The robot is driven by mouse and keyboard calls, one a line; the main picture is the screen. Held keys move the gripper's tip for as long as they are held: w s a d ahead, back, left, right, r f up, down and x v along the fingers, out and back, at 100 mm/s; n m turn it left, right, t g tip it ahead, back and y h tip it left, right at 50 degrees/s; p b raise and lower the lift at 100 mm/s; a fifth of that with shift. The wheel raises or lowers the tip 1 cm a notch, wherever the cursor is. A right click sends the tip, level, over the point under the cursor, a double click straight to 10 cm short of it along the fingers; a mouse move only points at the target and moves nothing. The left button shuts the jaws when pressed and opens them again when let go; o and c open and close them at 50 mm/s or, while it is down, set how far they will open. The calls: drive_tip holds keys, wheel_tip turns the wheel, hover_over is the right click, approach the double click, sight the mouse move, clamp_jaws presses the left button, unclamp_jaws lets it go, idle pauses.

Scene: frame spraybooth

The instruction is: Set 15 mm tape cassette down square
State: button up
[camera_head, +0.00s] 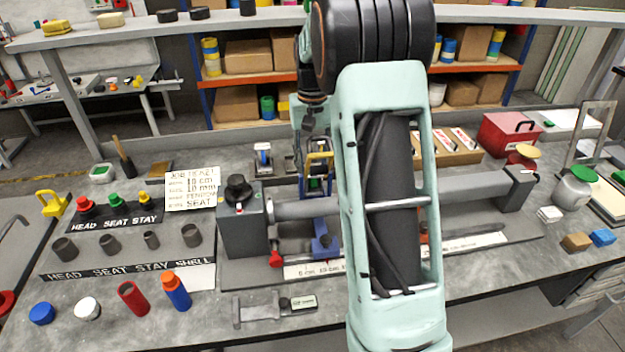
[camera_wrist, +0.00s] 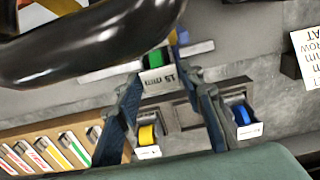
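The 15 mm tape cassette (camera_wrist: 158,78), with a white label and green tape, shows between my fingertips in the wrist view. My gripper (camera_wrist: 164,84) appears shut on it, though contact at the right fingertip is hard to make out. In the head view my gripper (camera_head: 317,170) is over the bench behind the grey tube, and the cassette is hard to make out. A grey slotted holder (camera_wrist: 207,93) lies below the fingers. A yellow tape cassette (camera_wrist: 147,134) and a blue tape cassette (camera_wrist: 242,115) stand at it, one on either side.
A clamp fixture (camera_head: 242,225) with a long grey tube stands in front of the gripper. A cardboard box of label strips (camera_head: 455,150) is to the right, near a red toolbox (camera_head: 507,133). A lettered card (camera_head: 192,190) is to the left.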

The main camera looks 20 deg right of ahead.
clamp_jaws()
drive_tip(key=shift+r, duration=0.15)
